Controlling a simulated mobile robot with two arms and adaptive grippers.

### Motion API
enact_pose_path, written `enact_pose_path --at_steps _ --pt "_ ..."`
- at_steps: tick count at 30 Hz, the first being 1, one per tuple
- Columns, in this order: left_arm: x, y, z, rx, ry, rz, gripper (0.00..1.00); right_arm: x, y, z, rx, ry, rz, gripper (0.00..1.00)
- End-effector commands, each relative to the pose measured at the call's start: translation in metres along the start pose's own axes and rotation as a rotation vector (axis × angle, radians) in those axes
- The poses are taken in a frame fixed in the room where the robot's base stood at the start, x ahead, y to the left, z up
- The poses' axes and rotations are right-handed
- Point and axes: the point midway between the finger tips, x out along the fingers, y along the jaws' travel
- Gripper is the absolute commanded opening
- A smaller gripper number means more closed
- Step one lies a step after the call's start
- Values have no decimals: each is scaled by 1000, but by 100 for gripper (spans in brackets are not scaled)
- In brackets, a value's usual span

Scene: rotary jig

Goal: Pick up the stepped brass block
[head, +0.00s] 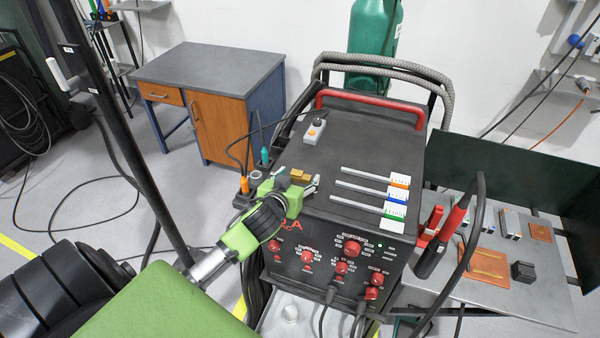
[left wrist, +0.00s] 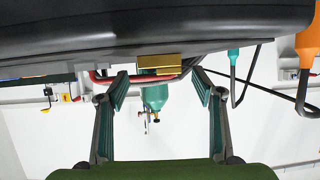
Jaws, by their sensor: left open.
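The stepped brass block (head: 300,175) is a small gold-coloured piece on the left part of the black machine's top in the head view. In the left wrist view the brass block (left wrist: 160,63) shows between and just beyond the fingertips. My left gripper (head: 296,185) reaches over the machine's front left edge, with its fingers on either side of the block. It also shows in the left wrist view (left wrist: 158,77), fingers spread, with a gap between each finger and the block. The gripper partly hides the block's near side in the head view. My right gripper is not in view.
The machine top (head: 365,140) also bears a grey switch box (head: 314,132) and several rods with coloured tags (head: 376,173). Cable plugs stand at its left edge, including an orange one (head: 244,184). A red handle (head: 370,101) runs along the back. A metal side table (head: 530,285) is at right.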

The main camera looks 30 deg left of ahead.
Motion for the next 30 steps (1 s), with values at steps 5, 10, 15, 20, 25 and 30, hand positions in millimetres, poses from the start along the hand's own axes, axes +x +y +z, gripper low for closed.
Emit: enact_pose_path --at_steps 5,10,15,20,25,30 --pt "14 0 -1 1 1 -1 61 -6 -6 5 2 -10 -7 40" --pt "18 0 0 1 1 0 61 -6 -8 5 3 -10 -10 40" --pt "17 0 0 1 1 0 53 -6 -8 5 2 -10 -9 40" --pt "17 0 0 1 1 0 15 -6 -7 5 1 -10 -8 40" --pt "17 0 0 1 3 0 15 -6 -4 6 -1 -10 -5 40" --pt "17 0 -1 1 3 0 15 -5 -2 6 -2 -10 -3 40"
